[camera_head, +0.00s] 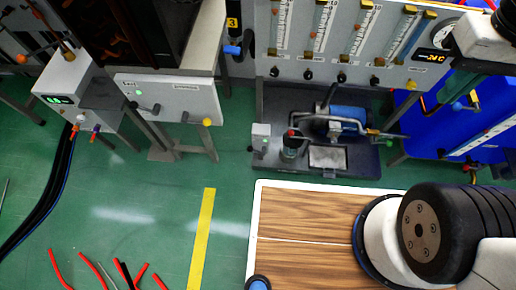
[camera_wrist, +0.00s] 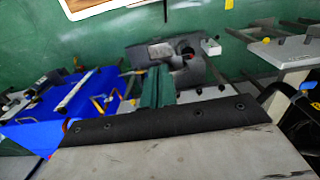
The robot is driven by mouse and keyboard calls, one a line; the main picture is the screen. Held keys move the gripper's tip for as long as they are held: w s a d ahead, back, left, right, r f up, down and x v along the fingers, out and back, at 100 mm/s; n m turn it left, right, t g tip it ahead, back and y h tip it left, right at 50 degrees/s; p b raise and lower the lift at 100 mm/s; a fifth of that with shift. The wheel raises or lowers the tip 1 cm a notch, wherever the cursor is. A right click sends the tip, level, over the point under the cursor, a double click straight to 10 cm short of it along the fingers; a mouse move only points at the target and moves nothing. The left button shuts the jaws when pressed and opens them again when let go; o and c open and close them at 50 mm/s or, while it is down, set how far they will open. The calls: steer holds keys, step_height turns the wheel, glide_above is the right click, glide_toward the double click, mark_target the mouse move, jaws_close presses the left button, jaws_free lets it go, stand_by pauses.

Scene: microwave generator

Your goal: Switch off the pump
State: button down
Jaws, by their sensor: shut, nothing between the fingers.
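The pump (camera_head: 347,114) has a blue motor and pipework and stands on a dark base plate, below the flowmeter panel in the head view. A small grey box (camera_head: 261,136), perhaps the switch box, stands at the plate's left end; a red-topped part (camera_head: 291,143) is beside it. In the wrist view the pump base (camera_wrist: 140,55) is at the centre, with the small box (camera_wrist: 210,46) to its right. My gripper (camera_wrist: 158,70) appears as two dark green fingers close together, shut and empty, overlapping the base in the picture. Contact cannot be told. The motor is mostly hidden there.
The flowmeter panel (camera_head: 345,72) with several tubes and knobs stands behind the pump. A blue tank (camera_head: 455,118) is at the right. Grey control boxes (camera_head: 170,97) on stands are at the left. Red and black leads (camera_head: 130,275) lie on the green floor, which is clear at the middle left.

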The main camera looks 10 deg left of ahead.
steer(key=w+f+n+g+h, duration=0.1)
steer(key=w+f+n, duration=0.5)
steer(key=f, duration=0.7)
steer(key=w+f+n+h, duration=0.1)
steer(key=w+f+n, duration=0.2)
steer(key=w+f, duration=0.7)
steer(key=w+f+n+g+h, duration=0.1)
steer(key=w+f+n, duration=0.4)
steer(key=f, duration=1)
steer(key=s+a+f+n+t+y, duration=0.1)
steer(key=a+f+n+y, duration=0.2)
steer(key=f, duration=0.5)
steer(key=s+a+f+n, duration=0.1)
steer(key=a+f+n, duration=0.2)
steer(key=f+n, duration=0.3)
steer(key=s+a+f+n+t+y, duration=0.1)
steer(key=a+f+n+y, duration=0.15)
steer(key=f, duration=0.65)
steer(key=w+a+n+y, duration=0.1)
steer(key=a+n+y, duration=0.5)
steer(key=a+n, duration=0.4)
steer(key=shift+a+t, duration=0.3)
steer(key=shift+a, duration=0.4)
steer(key=shift+w, duration=0.1)
